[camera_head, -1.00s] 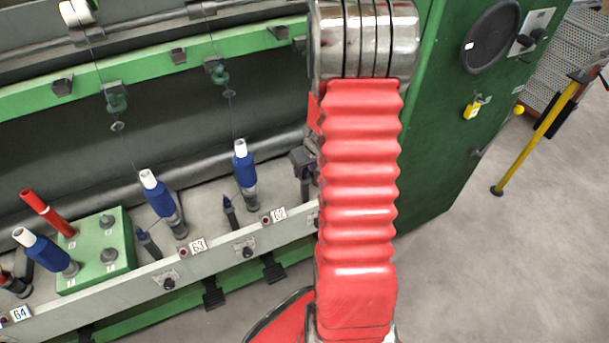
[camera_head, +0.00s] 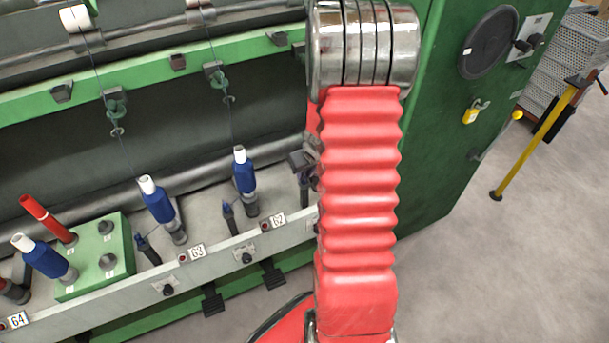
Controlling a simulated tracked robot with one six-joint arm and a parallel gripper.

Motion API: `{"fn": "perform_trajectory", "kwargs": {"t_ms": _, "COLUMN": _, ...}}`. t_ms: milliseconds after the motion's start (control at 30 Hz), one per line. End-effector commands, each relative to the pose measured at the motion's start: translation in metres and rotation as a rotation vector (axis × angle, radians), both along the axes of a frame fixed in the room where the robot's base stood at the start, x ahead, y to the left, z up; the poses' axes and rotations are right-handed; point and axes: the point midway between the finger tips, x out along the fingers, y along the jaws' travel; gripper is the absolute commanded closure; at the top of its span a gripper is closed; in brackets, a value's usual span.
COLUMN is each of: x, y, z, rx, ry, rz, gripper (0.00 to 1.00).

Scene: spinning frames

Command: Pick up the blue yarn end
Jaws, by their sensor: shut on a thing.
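Thin dark threads rise from the two rail bobbins to green guides (camera_head: 214,76) above. I cannot make out a loose blue yarn end. My red ribbed arm with its metal joint fills the middle of the view and covers the rail right of label 62. A dark grey part shows at its left edge, but I cannot tell what it belongs to. My gripper's fingertips are hidden.
A red tube (camera_head: 48,218) stands on the green block's edge. The green machine cabinet (camera_head: 450,150) rises to the right, with a black handwheel (camera_head: 488,40) and a yellow padlock (camera_head: 474,110). A yellow post (camera_head: 530,140) stands on open grey floor (camera_head: 490,265).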

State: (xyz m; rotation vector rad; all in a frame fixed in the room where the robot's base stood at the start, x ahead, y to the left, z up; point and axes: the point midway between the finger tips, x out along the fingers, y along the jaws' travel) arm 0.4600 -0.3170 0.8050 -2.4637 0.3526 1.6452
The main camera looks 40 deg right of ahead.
Motion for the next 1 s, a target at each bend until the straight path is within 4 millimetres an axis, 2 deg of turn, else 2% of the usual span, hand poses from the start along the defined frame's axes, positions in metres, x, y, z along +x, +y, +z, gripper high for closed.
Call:
{"fn": "perform_trajectory", "kwargs": {"t_ms": 200, "x": 0.000, "y": -0.001, "z": 0.021, "rx": -0.003, "ry": -0.001, "rz": 0.000, "gripper": 0.96}}
{"fn": "perform_trajectory", "kwargs": {"t_ms": 600, "x": 0.000, "y": -0.001, "z": 0.083, "rx": -0.003, "ry": -0.002, "rz": 0.000, "gripper": 0.96}}
{"fn": "perform_trajectory", "kwargs": {"t_ms": 767, "x": 0.000, "y": 0.000, "z": 0.093, "rx": -0.002, "ry": 0.001, "rz": 0.000, "gripper": 0.96}}
{"fn": "perform_trajectory", "kwargs": {"t_ms": 1000, "x": 0.000, "y": 0.000, "z": 0.094, "rx": 0.000, "ry": 0.001, "rz": -0.001, "gripper": 0.96}}
